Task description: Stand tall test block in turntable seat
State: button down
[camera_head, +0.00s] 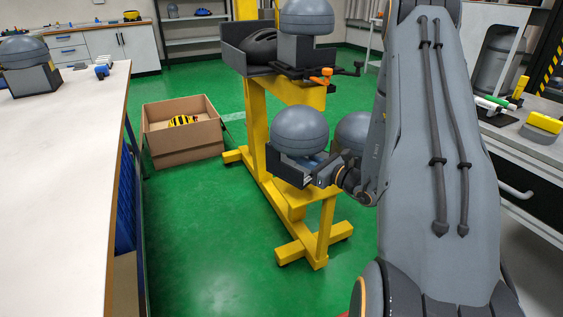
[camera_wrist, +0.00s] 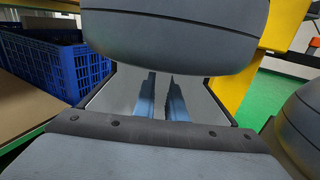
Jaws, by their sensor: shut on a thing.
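A grey domed test block (camera_head: 300,130) with a dark squared base is in front of the yellow tower's lower part in the head view. Its dome (camera_wrist: 175,30) fills the top of the wrist view. My gripper (camera_head: 316,164) reaches in from the right, low under this dome. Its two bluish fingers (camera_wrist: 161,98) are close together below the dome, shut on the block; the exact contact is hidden. A taller domed block (camera_head: 305,45) stands upright at the grey tray on the tower. I cannot make out the turntable seat for certain.
The yellow tower (camera_head: 258,120) carries a grey tray (camera_head: 232,55) with a black helmet and an orange clamp (camera_head: 322,76). Another dome (camera_head: 353,130) is close behind my gripper. A cardboard box (camera_head: 185,146) stands on the green floor. A white table (camera_head: 60,180) is at left.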

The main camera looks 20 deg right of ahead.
jog(key=d, duration=0.5)
jog(key=shift+w, duration=0.1)
jog(key=shift+d+f+b, duration=0.15)
jog(key=shift+d+b, duration=0.1)
jog(key=shift+b, duration=0.05)
jog(key=shift+f+b, duration=0.4)
jog(key=shift+f, duration=1.3)
jog(key=shift+d+f+b, duration=0.15)
jog(key=shift+f+b, duration=0.3)
jog(key=shift+f, duration=1.1)
jog(key=shift+f, duration=0.15)
jog(key=c, duration=1.8)
grip_release()
